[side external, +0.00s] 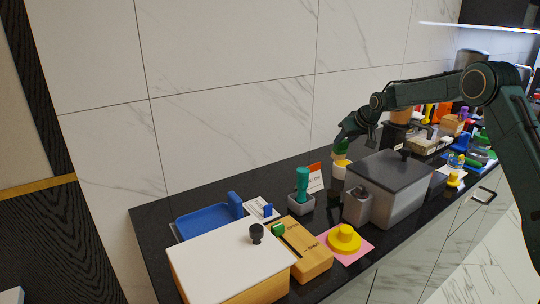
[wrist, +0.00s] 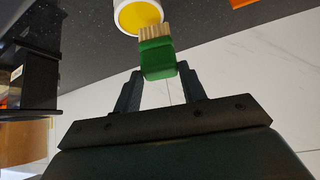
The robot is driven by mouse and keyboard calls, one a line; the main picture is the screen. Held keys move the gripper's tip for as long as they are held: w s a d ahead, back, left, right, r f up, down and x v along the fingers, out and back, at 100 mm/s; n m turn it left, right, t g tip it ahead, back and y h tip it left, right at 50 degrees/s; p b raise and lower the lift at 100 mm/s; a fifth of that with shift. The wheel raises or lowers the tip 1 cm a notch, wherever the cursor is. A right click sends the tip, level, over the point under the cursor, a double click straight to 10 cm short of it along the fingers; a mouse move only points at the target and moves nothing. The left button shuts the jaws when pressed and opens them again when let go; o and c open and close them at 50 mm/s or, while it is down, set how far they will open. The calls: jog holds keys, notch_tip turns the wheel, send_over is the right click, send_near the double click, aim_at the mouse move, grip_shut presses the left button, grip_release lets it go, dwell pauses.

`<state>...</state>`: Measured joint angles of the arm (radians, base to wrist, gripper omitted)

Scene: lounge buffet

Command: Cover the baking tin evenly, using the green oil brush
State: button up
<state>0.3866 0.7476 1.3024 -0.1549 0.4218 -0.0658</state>
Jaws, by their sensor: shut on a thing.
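My gripper (side external: 347,139) is shut on the green oil brush (side external: 341,148), at the far side of the counter. In the wrist view, the green brush (wrist: 158,62) sits between my fingertips (wrist: 161,73), with its tan bristles pointing away from me. The bristles are at the rim of a white pot (wrist: 124,27) with yellow inside; I cannot tell whether they touch the yellow. The pot (side external: 339,172) also shows below the brush in the side view. A shallow blue tray (side external: 203,219) lies at the left; I cannot tell whether it is the baking tin.
A teal-handled tool (side external: 302,183) stands in a grey holder to the left. A white-topped wooden box (side external: 224,258) stands before the tray. Several small items crowd the right end.

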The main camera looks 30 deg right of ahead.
jog(key=shift+f, duration=0.95)
dwell(1.9)
notch_tip(320, 180, up, 8)
jog(key=shift+r, duration=0.15)
dwell(1.1)
dwell(0.6)
jog(key=s+a+f+n+y, duration=0.1)
jog(key=s+a+f+n, duration=0.1)
jog(key=s+a, duration=0.7)
jog(key=s+a+f+n+y, duration=0.2)
jog(key=s+a+f+n, duration=0.1)
jog(key=s+a, duration=0.6)
jog(key=a+f, duration=0.1)
jog(key=a, duration=0.3)
jog(key=shift+a, duration=0.2)
